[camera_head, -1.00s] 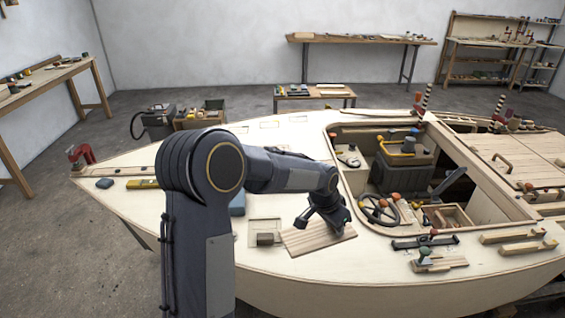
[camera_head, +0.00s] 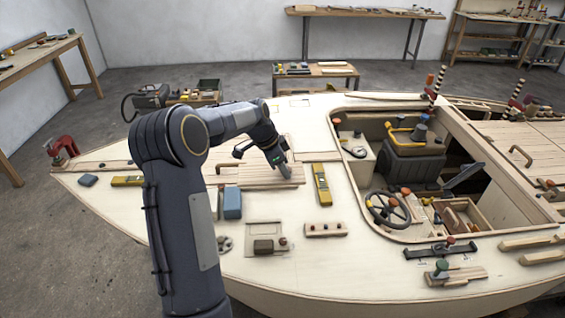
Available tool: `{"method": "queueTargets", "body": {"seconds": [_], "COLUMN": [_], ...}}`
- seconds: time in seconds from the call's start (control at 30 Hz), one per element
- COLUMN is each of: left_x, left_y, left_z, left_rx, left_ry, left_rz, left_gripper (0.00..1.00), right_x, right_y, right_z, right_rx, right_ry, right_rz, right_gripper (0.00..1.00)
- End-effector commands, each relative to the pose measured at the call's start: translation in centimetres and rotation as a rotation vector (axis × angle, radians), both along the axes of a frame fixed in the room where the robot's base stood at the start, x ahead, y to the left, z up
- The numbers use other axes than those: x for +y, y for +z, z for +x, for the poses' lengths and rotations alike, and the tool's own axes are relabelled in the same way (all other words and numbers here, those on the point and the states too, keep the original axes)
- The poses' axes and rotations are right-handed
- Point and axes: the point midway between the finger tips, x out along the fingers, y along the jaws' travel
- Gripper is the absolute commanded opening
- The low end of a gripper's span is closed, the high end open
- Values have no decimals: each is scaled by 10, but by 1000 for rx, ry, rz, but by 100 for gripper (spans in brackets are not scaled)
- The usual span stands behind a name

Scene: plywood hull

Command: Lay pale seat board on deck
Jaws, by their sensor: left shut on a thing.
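The pale seat board (camera_head: 258,177), a light slatted wooden panel, is over the pale deck (camera_head: 350,275) of the hull, left of the cockpit opening. My left gripper (camera_head: 286,172) is at the board's right end, shut on it. The fingertips are small and partly hidden against the board. The board looks flat and level with the deck; I cannot tell whether it touches it or hovers just above. My right gripper is not in view.
A yellow level (camera_head: 321,185) lies close right of the board. A blue box (camera_head: 232,204) and a wooden block with holes (camera_head: 325,229) are nearer. The cockpit opening with a steering wheel (camera_head: 388,209) is to the right. Bare deck lies at the front.

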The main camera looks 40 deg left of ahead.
Motion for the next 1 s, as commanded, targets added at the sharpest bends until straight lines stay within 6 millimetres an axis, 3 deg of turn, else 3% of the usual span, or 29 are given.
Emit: {"method": "queueTargets", "body": {"seconds": [1.0], "left_x": [19], "left_y": [-65], "left_z": [23], "left_rx": [0], "left_ry": [2], "left_rz": [0], "left_gripper": [2], "right_x": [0], "right_y": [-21], "right_z": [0], "right_rx": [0], "right_ry": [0], "right_rz": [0], "right_gripper": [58]}}
